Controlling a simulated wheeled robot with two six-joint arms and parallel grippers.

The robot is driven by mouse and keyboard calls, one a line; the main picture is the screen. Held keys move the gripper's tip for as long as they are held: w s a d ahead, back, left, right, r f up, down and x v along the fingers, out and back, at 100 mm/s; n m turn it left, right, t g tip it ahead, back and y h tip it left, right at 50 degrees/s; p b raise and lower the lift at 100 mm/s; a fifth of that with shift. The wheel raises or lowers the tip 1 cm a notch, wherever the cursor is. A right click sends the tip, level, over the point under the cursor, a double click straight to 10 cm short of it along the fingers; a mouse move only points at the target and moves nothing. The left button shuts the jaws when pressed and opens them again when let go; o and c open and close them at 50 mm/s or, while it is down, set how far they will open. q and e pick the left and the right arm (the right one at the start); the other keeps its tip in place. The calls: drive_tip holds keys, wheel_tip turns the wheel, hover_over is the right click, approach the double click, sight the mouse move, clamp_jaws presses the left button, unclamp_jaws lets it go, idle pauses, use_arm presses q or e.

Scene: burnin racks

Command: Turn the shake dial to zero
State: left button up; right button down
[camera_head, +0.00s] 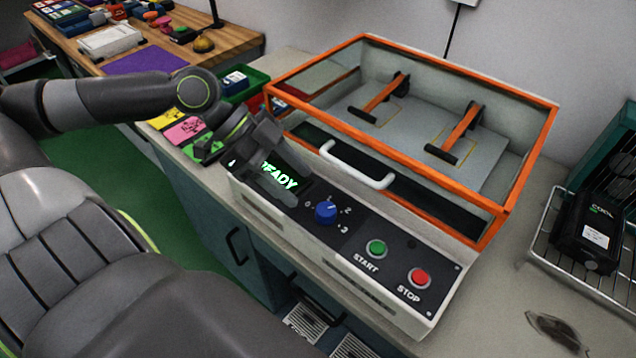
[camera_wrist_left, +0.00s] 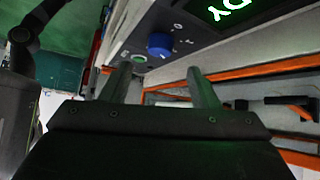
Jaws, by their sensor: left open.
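The shake dial (camera_head: 326,212) is a blue knob on the black front panel of the shaker, with the marks 0, 2 and 3 legible around it. I cannot tell which mark it points at. My left gripper (camera_head: 272,182) hangs over the panel to the left of the dial and partly covers the lit READY display (camera_head: 287,177). In the left wrist view, the two fingers (camera_wrist_left: 160,82) are apart with nothing between them, and the blue dial (camera_wrist_left: 160,44) lies beyond their tips, apart from them. My right gripper is not in view.
A green START button (camera_head: 376,248) and a red STOP button (camera_head: 419,278) sit right of the dial. The orange-framed lid (camera_head: 430,176) with a white handle (camera_head: 357,166) rises behind the panel. A wire rack (camera_head: 584,292) with a black device stands at right.

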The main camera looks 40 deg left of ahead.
sight(323, 207)
use_arm(q)
drive_tip(key=shift+w+d+f+b, duration=0.1)
drive_tip(key=shift+d+f+b, duration=0.2)
drive_tip(key=shift+f+b, duration=0.2)
drive_tip(key=shift+b+x, duration=0.85)
drive_tip(key=shift+x, duration=0.4)
drive_tip(key=shift+b+x, duration=0.4)
drive_tip(key=shift+x, duration=0.5)
drive_tip(key=shift+w+d+f, duration=0.15)
drive_tip(key=shift+d+f, duration=0.25)
drive_tip(key=shift+d, duration=0.1)
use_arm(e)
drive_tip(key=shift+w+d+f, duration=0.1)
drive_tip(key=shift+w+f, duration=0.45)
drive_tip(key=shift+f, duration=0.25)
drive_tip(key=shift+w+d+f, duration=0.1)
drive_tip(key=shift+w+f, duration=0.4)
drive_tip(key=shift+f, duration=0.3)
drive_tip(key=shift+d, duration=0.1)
use_arm(q)
drive_tip(key=c, duration=1)
